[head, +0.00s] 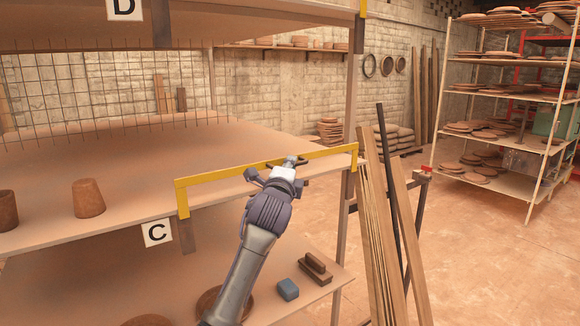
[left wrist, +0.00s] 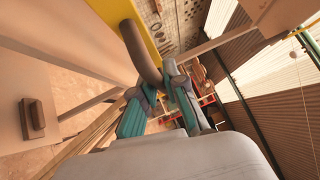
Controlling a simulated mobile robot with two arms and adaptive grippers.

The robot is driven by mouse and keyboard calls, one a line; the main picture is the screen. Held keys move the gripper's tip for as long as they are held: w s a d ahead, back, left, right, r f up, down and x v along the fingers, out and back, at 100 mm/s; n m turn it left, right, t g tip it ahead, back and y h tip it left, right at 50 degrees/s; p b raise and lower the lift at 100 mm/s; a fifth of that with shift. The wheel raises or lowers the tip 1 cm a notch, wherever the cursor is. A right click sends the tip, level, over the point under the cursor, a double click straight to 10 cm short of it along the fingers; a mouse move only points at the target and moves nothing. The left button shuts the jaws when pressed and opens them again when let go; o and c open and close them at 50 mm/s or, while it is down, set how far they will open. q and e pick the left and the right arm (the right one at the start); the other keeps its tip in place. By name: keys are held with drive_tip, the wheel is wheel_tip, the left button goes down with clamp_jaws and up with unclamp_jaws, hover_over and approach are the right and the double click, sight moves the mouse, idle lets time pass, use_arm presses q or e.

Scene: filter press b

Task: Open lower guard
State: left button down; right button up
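The lower guard is a yellow bar (head: 225,176) along the front edge of the shelf labelled C, with short yellow ends hanging down at left and right. A dark curved handle (head: 271,163) sits near its middle. My left gripper (head: 290,162) reaches up to this handle from below. In the left wrist view the handle (left wrist: 143,50) runs down from the yellow guard (left wrist: 108,12) in between the fingertips of my left gripper (left wrist: 157,84). The fingers look closed around it, and the fingertips partly hide its far part. My right gripper is not in view.
Clay pots (head: 88,198) stand on shelf C at left. Wooden planks (head: 384,230) lean at the right end. Open floor lies further right.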

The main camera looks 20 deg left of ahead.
use_arm(q)
drive_tip(key=shift+f, duration=0.1)
wheel_tip(320, 180, down, 8)
drive_tip(key=b, duration=0.4)
drive_tip(key=shift+f, duration=0.1)
drive_tip(key=c, duration=1.2)
unclamp_jaws()
